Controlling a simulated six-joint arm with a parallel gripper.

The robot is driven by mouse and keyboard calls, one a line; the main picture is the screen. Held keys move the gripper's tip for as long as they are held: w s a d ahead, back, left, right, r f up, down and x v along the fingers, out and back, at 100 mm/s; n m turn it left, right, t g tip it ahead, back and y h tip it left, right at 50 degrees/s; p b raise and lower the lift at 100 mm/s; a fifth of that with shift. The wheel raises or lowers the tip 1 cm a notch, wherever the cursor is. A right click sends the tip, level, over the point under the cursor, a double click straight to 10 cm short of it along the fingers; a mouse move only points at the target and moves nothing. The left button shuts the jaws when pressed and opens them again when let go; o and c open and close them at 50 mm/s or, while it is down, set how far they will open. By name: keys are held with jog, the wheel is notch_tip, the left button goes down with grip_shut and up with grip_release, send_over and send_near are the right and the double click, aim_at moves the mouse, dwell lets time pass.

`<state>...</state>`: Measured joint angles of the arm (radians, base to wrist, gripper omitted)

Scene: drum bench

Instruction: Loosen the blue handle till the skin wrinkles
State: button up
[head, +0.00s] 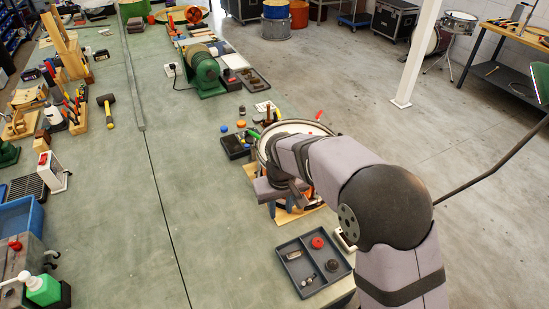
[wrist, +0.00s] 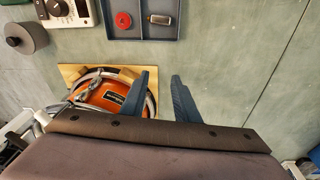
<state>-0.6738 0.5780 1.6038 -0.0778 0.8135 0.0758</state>
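The drum (head: 262,150) stands on a wooden board, its pale skin and rim largely hidden behind my arm. In the wrist view the drum's orange shell (wrist: 108,97) shows with metal fittings on it. Contact cannot be told. A red handle (head: 319,114) and a green handle (head: 254,135) show at the drum's far side. I cannot make out a blue handle, and skin wrinkles are not visible.
A grey divided tray (head: 312,285) with a red round piece lies nearer than the drum; it also shows in the wrist view (wrist: 142,32). A black tray (head: 235,147) and small coloured knobs sit beyond the drum.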

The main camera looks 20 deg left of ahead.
jog(key=w+a+r+m+t, duration=0.2)
jog(key=w+a+r+m, duration=0.1)
jog(key=w+r, duration=0.6)
notch_tip(320, 180, up, 4)
jog(key=shift+a+f+m+y, duration=0.15)
jog(key=shift+a+m+y, duration=0.2)
jog(key=shift+a, duration=0.4)
jog(key=shift+t, duration=0.3)
jog(key=shift+p+x, duration=1.45)
jog(key=shift+x, duration=2.2)
jog(key=shift+s, duration=0.1)
grip_shut()
